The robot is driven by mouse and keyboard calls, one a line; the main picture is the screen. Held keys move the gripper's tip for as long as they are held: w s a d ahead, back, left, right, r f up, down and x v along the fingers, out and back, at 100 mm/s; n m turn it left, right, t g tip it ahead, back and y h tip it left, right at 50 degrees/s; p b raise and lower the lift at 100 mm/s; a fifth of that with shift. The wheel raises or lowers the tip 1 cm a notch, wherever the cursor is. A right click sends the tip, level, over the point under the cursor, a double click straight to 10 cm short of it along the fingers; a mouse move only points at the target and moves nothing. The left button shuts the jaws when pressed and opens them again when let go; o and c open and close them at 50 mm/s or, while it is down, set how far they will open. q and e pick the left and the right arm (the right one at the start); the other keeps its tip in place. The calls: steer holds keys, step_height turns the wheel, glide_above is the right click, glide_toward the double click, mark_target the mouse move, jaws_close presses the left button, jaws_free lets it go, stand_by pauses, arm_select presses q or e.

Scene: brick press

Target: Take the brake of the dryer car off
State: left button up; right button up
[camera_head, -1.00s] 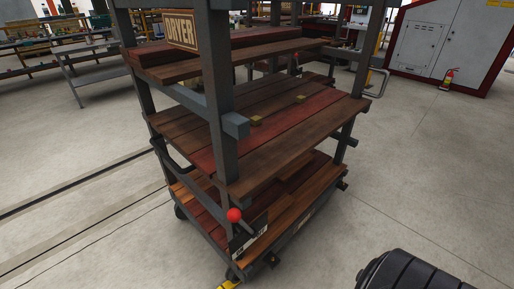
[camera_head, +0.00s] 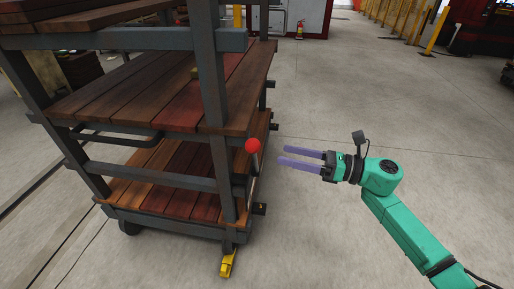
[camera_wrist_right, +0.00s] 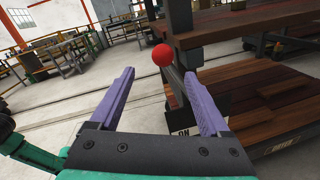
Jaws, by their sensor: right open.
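The dryer car (camera_head: 150,180) is a dark metal rack with wooden plank shelves at the left of the head view. Its brake lever has a red ball knob (camera_head: 253,146) and stands at the car's near right corner post. My right gripper (camera_head: 283,156) is open and empty, its purple fingers pointing at the lever from the right, a short gap away. In the right wrist view the knob (camera_wrist_right: 163,55) shows ahead, between and beyond the fingertips. A plate reading "ON" (camera_wrist_right: 184,132) shows below. My left gripper is not seen.
A yellow piece (camera_head: 227,264) sits on the floor at the car's near corner post. The floor right of the car is clear around my right arm.

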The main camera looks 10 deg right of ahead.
mark_target(259, 147)
steer(key=p+x, duration=0.1)
steer(key=x, duration=0.8)
steer(key=shift+w+d, duration=0.15)
steer(key=shift+w, duration=0.05)
jaws_close()
stand_by(0.8)
